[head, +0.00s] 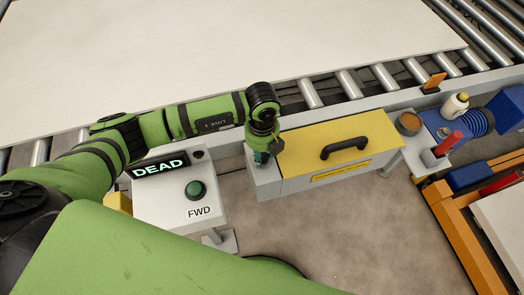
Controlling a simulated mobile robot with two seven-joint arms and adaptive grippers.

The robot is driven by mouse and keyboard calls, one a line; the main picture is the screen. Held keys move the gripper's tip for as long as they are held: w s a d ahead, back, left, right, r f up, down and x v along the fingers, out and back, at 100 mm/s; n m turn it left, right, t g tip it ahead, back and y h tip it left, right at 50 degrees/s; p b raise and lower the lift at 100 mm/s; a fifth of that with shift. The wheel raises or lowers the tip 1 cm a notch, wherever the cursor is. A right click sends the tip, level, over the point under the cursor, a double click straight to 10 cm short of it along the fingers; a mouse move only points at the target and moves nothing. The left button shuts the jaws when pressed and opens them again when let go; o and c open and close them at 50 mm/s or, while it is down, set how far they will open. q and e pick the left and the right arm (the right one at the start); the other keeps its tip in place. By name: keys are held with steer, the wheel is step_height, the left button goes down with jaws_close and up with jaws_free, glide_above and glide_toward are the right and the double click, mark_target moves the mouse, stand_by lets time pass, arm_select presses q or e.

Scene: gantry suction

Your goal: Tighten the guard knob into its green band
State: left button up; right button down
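My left gripper (262,156) points down at the left end of the yellow guard cover (330,145), over a grey block (264,178). A small dark green part shows at its tip; I cannot tell whether this is the knob or a finger. The guard knob and its green band are not clearly seen, and the wrist may hide them. The fingers are too small and covered to show whether they are open or shut. The guard looks closed, with a black handle (345,147) on top. My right gripper is not in view.
A control box (172,211) left of the guard has a display (160,165) reading DEAD and a green FWD button (195,190). A large white sheet (200,50) lies on rollers behind. A white bottle (454,106) and blue hose (478,123) stand right.

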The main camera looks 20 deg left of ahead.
arm_select(q)
steer(key=shift+c, duration=0.4)
steer(key=shift+f, duration=0.1)
steer(key=m+b, duration=0.1)
steer(key=b, duration=0.1)
steer(key=m+b, duration=0.1)
steer(key=m, duration=0.1)
steer(key=shift+w+f+m+b, duration=0.15)
steer(key=shift+f+m+b, duration=0.05)
steer(key=shift+m+b, duration=0.45)
steer(key=shift+m, duration=0.05)
steer(key=shift+r+m, duration=0.3)
steer(key=shift+m, duration=0.1)
steer(key=o, duration=1.1)
steer(key=shift+o, duration=0.2)
